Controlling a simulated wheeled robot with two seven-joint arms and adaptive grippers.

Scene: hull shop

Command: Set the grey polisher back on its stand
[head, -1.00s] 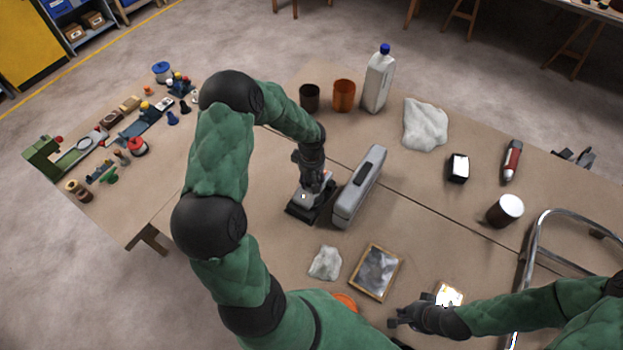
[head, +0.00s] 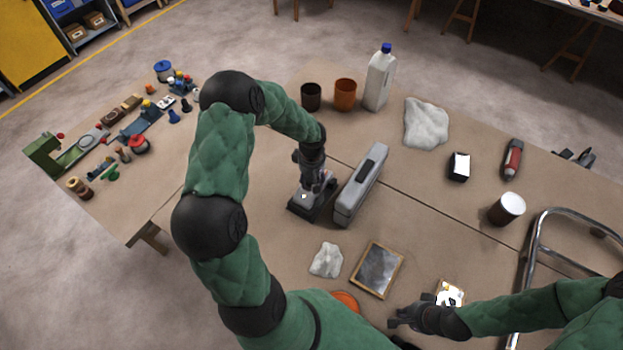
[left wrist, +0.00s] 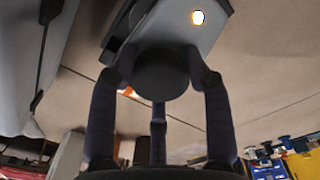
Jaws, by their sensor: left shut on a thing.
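The grey polisher (head: 303,197) is in my left gripper (head: 312,180), left of the middle of the bench in the head view. In the left wrist view the fingers (left wrist: 160,90) close around its dark round knob (left wrist: 161,75), and its grey body (left wrist: 178,22) shows beyond. A dark flat stand (head: 318,213) lies directly under the polisher. I cannot tell whether the polisher rests fully on it or hangs just above. My right gripper (head: 400,317) is low at the front of the bench, apart from the polisher; its fingers are too small to read.
A long grey case (head: 362,185) stands close right of the polisher. A white rag (head: 326,260), a framed sheet (head: 377,270) and an orange disc (head: 345,301) lie in front. Cups (head: 345,93) and a white bottle (head: 380,78) stand behind. A metal tube frame (head: 530,245) is at right.

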